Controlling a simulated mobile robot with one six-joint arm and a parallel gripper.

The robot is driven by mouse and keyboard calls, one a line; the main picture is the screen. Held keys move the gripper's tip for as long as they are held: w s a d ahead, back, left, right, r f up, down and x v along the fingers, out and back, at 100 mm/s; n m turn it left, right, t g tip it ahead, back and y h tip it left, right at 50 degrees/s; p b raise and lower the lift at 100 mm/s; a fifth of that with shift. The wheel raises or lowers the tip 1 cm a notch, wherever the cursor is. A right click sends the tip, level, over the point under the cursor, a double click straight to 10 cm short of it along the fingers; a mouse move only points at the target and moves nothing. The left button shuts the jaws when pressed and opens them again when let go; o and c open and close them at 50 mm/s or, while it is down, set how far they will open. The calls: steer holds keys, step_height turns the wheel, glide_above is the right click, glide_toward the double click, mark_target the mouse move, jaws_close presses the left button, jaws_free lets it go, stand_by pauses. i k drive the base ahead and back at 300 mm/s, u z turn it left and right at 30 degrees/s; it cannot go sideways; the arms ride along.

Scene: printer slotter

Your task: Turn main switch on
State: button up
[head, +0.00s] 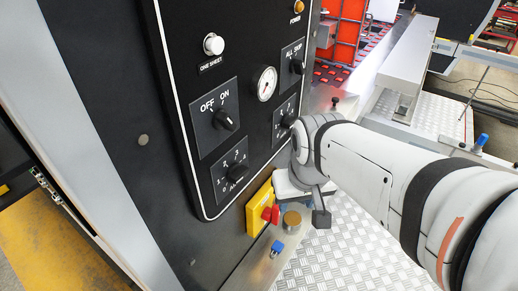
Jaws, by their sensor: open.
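A yellow plate (257,210) with a red rotary handle (268,214) sits low on the side of the black machine, below the control panel. No label on it is readable, and I cannot tell which position the handle is in. Above it, a black knob (225,120) is marked OFF and ON. Its exact setting is unclear. My gripper (312,204) is open, just right of the red handle and apart from it in the picture. One dark fingertip shows clearly; the other is hard to make out. My wrist hides part of the panel's right edge.
The panel (198,60) also carries a white ONE SHEET button (213,44), a round gauge (264,84) and several other knobs. A brass cylinder (291,220) and a blue fitting (277,248) stand close below my gripper. Checkered metal floor (345,262) lies right.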

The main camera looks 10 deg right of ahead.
mark_target(273, 215)
steer(key=z, duration=0.25)
steer(key=k, duration=1.35)
steer(key=u, duration=0.45)
steer(key=i, duration=1)
steer(key=u, duration=0.05)
